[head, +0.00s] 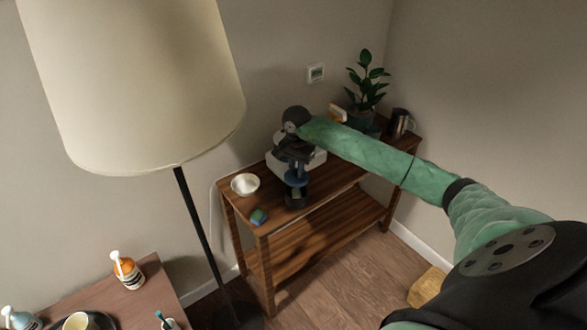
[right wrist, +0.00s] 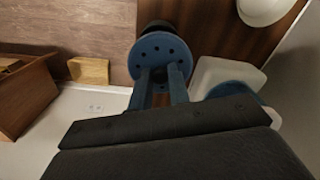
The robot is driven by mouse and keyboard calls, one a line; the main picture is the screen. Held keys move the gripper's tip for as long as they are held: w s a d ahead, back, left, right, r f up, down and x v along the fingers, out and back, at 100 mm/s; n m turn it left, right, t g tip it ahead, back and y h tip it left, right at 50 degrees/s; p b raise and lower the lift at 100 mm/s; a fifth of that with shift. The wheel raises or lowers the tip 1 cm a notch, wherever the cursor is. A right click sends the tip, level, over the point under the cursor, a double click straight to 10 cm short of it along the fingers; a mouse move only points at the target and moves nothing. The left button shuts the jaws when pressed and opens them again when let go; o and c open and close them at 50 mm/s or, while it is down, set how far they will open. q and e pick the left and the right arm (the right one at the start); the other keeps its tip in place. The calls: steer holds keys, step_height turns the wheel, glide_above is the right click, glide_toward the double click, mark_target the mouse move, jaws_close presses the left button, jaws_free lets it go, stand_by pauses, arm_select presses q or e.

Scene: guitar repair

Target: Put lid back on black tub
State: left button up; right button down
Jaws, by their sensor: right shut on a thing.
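The black tub (head: 296,199) stands near the front edge of the wooden shelf unit's top, and part of it shows behind the lid in the right wrist view (right wrist: 154,27). The lid is a blue disc with small holes (right wrist: 160,52); it also shows in the head view (head: 296,177). My right gripper (right wrist: 163,82) is shut on the lid. In the head view my right gripper (head: 295,170) is over the tub, with the lid above the tub's top. I cannot tell whether lid and tub touch. The tub's opening is hidden. My left gripper is not in view.
A white bowl (head: 245,184) and a small blue-green block (head: 259,216) are left of the tub. A white box (head: 318,160) is behind my gripper. A potted plant (head: 368,85) and dark mug (head: 399,123) stand further right. A floor lamp (head: 140,80) stands left.

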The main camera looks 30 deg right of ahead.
steer(key=shift+w, duration=0.1)
steer(key=shift+f+n, duration=0.1)
steer(key=shift+n, duration=0.2)
steer(key=shift+s+f, duration=0.2)
steer(key=shift+f, duration=0.8)
steer(key=shift+w+f, duration=0.1)
steer(key=shift+f, duration=0.9)
steer(key=shift+d+f+b, duration=0.1)
steer(key=shift+f+b, duration=0.1)
steer(key=shift+b, duration=0.15)
steer(key=shift+f+b, duration=0.55)
steer(key=shift+f, duration=0.05)
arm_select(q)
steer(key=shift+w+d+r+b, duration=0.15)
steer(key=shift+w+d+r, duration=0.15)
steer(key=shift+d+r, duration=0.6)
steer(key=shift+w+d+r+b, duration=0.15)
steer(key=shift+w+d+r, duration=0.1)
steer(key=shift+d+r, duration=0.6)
arm_select(e)
steer(key=shift+f, duration=0.3)
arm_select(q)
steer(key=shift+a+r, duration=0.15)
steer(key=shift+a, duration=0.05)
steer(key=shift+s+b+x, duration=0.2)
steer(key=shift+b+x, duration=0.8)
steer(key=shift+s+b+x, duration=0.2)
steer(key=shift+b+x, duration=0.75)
arm_select(e)
steer(key=shift+f, duration=0.15)
